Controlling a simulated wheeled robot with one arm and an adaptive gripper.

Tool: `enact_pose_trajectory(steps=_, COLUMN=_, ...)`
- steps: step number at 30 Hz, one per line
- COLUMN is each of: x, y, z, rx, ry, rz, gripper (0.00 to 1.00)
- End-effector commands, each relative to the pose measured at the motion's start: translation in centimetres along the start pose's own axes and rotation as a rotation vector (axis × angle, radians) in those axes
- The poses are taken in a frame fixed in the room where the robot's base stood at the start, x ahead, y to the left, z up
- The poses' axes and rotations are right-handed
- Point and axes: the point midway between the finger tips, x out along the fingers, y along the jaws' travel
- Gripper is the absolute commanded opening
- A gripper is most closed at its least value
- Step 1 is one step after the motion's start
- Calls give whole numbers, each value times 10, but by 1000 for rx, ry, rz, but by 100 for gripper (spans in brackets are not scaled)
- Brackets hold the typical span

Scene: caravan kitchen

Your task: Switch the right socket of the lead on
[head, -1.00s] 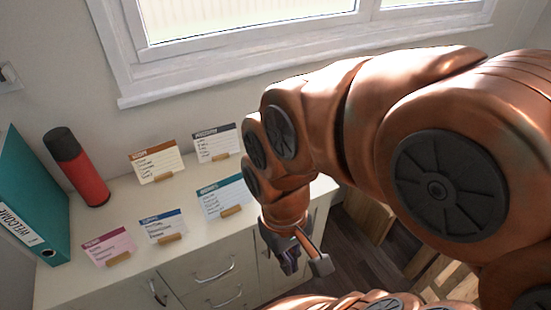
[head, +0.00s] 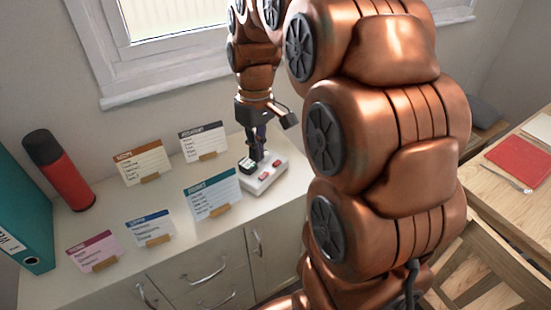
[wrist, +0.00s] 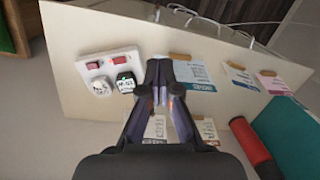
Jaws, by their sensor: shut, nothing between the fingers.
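The white lead (head: 264,186) lies on the counter, with two red switches along one side. It also shows in the wrist view (wrist: 82,66), left of my fingers. There, one switch (wrist: 95,66) looks darker and the other (wrist: 118,59) brighter red. My gripper (head: 258,152) points down beside the lead, close to the black plug-in. Its fingers (wrist: 160,75) are shut and empty. I cannot tell if they touch anything.
Several cards in wooden holders, such as the teal-headed one (head: 212,193), stand left of the lead. A red flask (head: 62,172) and a teal binder (head: 20,215) stand further left. A window (head: 190,20) is behind. A wooden table (head: 515,175) is at right.

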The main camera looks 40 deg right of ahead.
Motion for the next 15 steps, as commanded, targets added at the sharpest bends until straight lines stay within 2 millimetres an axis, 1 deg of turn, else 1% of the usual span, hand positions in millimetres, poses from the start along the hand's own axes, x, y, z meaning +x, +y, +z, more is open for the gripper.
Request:
enact_pose_trajectory(steps=1, x=1, y=16, z=-11, rx=-6, ry=4, rz=-5, gripper=0)
enact_pose_trajectory(steps=5, x=-2, y=54, z=-34, rx=-35, ry=23, rz=-11, gripper=0)
enact_pose_trajectory(steps=6, x=-4, y=66, z=-41, rx=-44, ry=30, rz=-10, gripper=0)
enact_pose_trajectory(steps=12, x=-2, y=119, z=-61, rx=-80, ry=48, rz=-17, gripper=0)
enact_pose_trajectory(steps=15, x=-2, y=138, z=-67, rx=-92, ry=59, rz=-14, gripper=0)
